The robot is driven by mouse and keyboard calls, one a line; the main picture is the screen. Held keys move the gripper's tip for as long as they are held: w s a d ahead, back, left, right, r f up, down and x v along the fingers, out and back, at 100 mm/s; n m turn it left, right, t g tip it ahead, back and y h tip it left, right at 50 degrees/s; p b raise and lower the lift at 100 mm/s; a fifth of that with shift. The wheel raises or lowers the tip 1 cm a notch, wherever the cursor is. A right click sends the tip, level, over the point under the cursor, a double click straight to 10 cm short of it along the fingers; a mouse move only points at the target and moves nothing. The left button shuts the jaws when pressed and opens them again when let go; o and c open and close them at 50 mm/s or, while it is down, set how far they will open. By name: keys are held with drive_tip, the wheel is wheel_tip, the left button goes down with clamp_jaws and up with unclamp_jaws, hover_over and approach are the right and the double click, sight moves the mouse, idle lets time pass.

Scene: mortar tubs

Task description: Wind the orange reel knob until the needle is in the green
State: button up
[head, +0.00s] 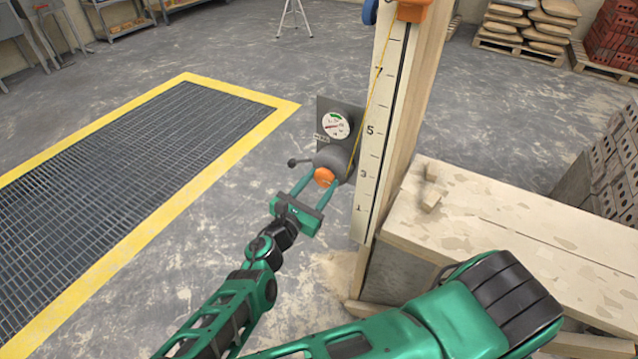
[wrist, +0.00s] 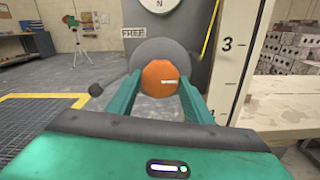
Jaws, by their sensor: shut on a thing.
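The orange reel knob (head: 324,177) sits on the front of a grey round reel (head: 328,158), and it also shows in the wrist view (wrist: 159,78). My gripper (head: 319,183) is shut on the knob, with one green finger on each side of it. A white dial (head: 336,125) with green and red marks is above the reel on a grey plate; its needle is too small to read surely. In the wrist view only the lower part of the dial (wrist: 160,4) shows. A dark lever with a ball end (head: 293,162) sticks out left of the reel.
A numbered scale board (head: 368,185) stands just right of the reel, with a yellow cord (head: 376,75) running up along it. A wooden bench (head: 500,225) is to the right. Open floor and a yellow-edged grate (head: 200,165) lie to the left.

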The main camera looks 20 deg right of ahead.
drive_tip(key=shift+m, duration=0.3)
drive_tip(key=m, duration=0.6)
drive_tip(key=shift+a+m, duration=0.1)
drive_tip(key=shift+m, duration=0.2)
drive_tip(key=m, duration=1)
drive_tip(key=shift+m, duration=0.4)
drive_tip(key=shift+a+m, duration=0.1)
drive_tip(key=shift+m, duration=1.7)
drive_tip(key=shift+f, duration=0.1)
drive_tip(key=o, duration=1)
drive_tip(key=shift+o, duration=0.2)
